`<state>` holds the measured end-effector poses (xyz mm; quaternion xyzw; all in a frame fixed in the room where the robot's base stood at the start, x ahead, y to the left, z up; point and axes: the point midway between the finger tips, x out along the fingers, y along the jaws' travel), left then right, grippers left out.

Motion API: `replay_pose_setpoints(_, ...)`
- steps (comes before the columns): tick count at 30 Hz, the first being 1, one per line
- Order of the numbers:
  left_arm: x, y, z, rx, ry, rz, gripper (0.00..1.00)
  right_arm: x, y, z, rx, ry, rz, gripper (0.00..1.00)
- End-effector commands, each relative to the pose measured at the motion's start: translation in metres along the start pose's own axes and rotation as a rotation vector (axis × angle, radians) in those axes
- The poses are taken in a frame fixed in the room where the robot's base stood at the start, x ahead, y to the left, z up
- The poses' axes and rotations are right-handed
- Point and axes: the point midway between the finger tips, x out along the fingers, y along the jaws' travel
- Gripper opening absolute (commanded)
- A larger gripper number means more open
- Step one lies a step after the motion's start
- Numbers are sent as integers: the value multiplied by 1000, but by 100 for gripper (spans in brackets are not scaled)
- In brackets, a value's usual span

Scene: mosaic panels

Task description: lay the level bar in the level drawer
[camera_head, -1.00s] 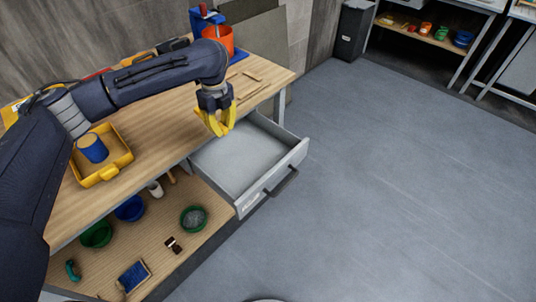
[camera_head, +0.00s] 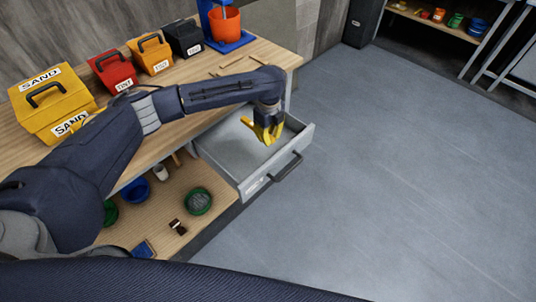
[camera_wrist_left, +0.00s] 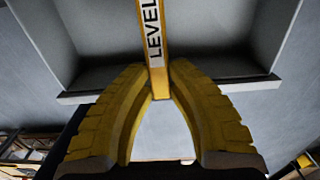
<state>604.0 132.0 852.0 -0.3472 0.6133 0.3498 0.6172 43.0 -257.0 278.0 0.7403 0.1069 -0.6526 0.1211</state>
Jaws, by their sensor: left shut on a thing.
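The level bar (camera_wrist_left: 153,35) is a narrow yellow-edged bar with a white strip printed LEVEL. It shows in the left wrist view, pointing away between my fingertips. My left gripper (camera_wrist_left: 157,85) is shut on its near end. Whether the bar touches the drawer floor cannot be told. My right gripper is out of view.
The wooden bench top (camera_head: 205,78) holds yellow, red, orange and black boxes and an orange bucket (camera_head: 224,24). Below, the shelf (camera_head: 165,205) holds a green bowl (camera_head: 198,201) and small items. The grey floor (camera_head: 410,170) to the right is clear.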

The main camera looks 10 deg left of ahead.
Motion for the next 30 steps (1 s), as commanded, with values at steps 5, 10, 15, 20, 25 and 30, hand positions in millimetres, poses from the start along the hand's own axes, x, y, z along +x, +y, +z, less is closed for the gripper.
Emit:
replay_pose_setpoints(5,38,0,-1,-1,2,3,0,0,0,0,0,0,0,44)
replay_pose_setpoints(10,60,0,0,0,0,0,0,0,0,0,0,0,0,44)
replay_pose_setpoints(15,70,-1,0,0,0,-1,0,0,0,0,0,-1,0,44)
replay_pose_setpoints(20,75,0,-1,1,0,0,0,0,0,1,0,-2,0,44)
replay_pose_setpoints(25,93,0,-1,0,1,2,0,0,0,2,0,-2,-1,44)
replay_pose_setpoints(30,112,0,-1,0,1,1,0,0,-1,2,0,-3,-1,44)
